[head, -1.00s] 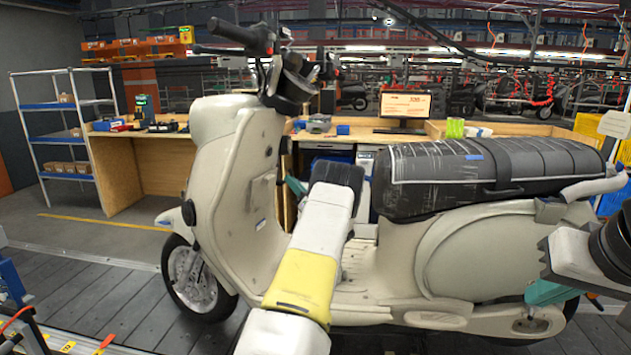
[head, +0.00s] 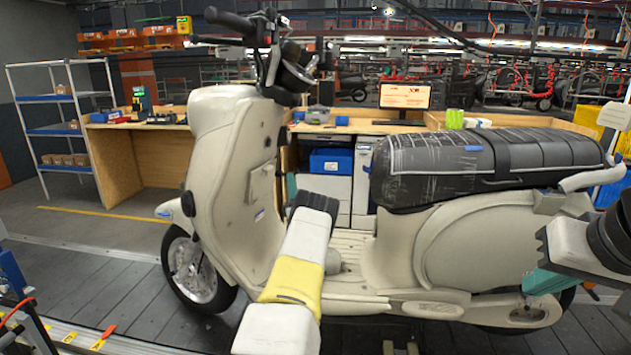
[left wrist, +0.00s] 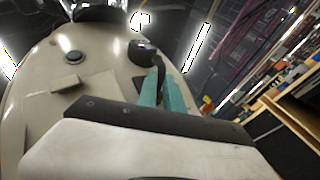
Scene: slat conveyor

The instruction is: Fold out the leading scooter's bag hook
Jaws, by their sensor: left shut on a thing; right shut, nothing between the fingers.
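The cream scooter (head: 240,160) stands upright on the slat conveyor, its front to the left. Its leg shield (left wrist: 45,80) fills the left of the left wrist view. A dark mount (left wrist: 143,50) sits on the shield there, and a slim dark piece, apparently the bag hook (left wrist: 158,66), hangs from it to my teal fingertips. My left gripper (left wrist: 162,92) is shut on that piece; how far it is folded out I cannot tell. In the head view my left gripper (head: 291,187) is beside the shield, partly hidden by its own wrist. My right gripper (head: 538,284) is shut and empty by the scooter's rear.
The black, film-wrapped seat (head: 430,175) is right of my left arm. The handlebar (head: 235,25) rises above the shield. Behind are wooden workbenches (head: 150,165), a monitor (head: 404,97), a blue bin (head: 330,161) and a shelf rack (head: 55,130). Conveyor slats (head: 110,280) left of the front wheel are clear.

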